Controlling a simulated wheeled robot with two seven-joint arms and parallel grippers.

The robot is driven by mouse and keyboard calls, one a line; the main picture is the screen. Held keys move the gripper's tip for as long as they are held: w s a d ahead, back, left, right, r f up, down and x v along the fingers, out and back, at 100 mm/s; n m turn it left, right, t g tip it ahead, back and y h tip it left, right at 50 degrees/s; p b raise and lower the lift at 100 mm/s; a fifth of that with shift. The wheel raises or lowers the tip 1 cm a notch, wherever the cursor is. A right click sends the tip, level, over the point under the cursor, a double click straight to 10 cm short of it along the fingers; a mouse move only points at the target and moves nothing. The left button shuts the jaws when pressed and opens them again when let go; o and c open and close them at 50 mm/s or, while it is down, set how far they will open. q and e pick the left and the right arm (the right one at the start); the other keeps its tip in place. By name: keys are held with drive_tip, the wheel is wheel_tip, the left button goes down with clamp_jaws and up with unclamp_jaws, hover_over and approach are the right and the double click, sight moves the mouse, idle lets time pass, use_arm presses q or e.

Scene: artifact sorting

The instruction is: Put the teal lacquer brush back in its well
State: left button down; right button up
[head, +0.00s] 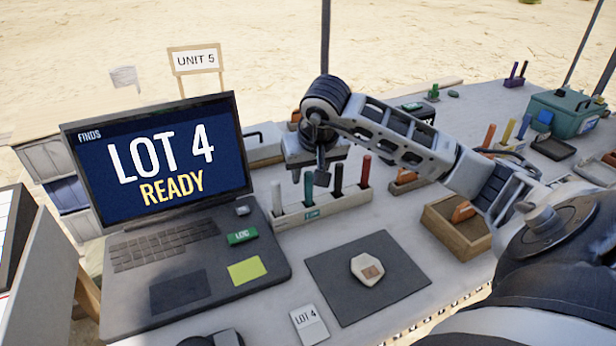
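Another red brush (365,172) stands at the right end. My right gripper (309,180) points down just above the teal brush, its fingers apart with the brush's top between or just behind them. I see no clear contact. The brush's lower end is hidden by the rack's front wall, so its seating depth cannot be told. My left gripper is out of view.
A laptop (165,170) stands left of the rack. A dark mat (345,302) with a pale artifact (367,269) lies in front, beside a LOT 4 card (309,325). A wooden tray (440,225) sits to the right under my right arm. A green case (560,112) stands far right.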

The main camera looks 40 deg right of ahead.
use_arm(q)
drive_tip(key=shift+p, duration=0.3)
use_arm(e)
drive_tip(key=v, duration=0.9)
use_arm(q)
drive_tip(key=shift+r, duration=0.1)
use_arm(e)
drive_tip(key=shift+r, duration=0.2)
